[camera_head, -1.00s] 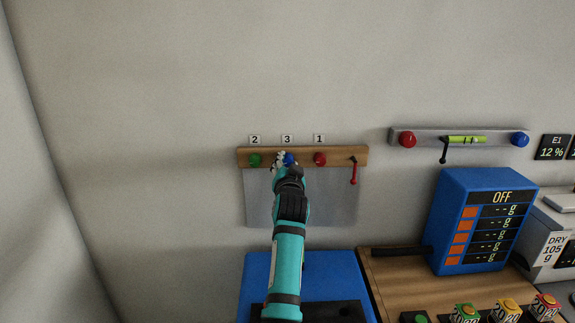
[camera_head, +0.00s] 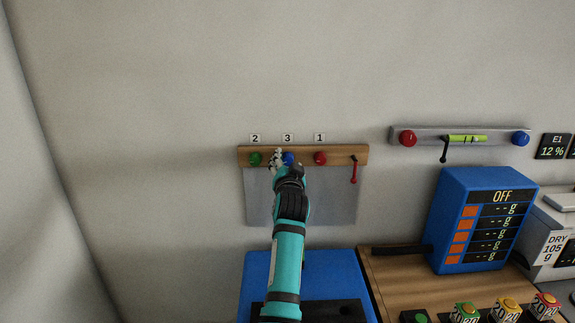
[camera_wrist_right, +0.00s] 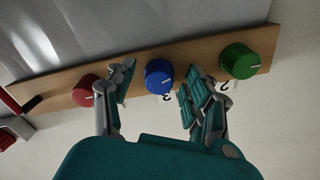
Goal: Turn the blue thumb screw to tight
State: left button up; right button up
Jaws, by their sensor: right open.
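The blue thumb screw (camera_head: 288,158) sits on the wooden strip under the label 3. It shows whole in the right wrist view (camera_wrist_right: 159,77), with a white mark on its face. My right gripper (camera_wrist_right: 154,84) is open, with one finger on each side of the blue screw. I see gaps between the fingers and the screw, so it is not gripped. In the head view my right gripper (camera_head: 284,162) partly covers the screw. My left gripper is not in view.
The green screw (camera_head: 255,159) and red screw (camera_head: 320,158) flank the blue one closely. A red lever (camera_head: 354,170) hangs at the strip's right end. A grey sheet (camera_head: 340,200) hangs below. A blue display box (camera_head: 462,220) stands to the right.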

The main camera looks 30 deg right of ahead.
notch_tip(320, 180, up, 10)
dwell(0.5)
jog(key=shift+f, duration=0.1)
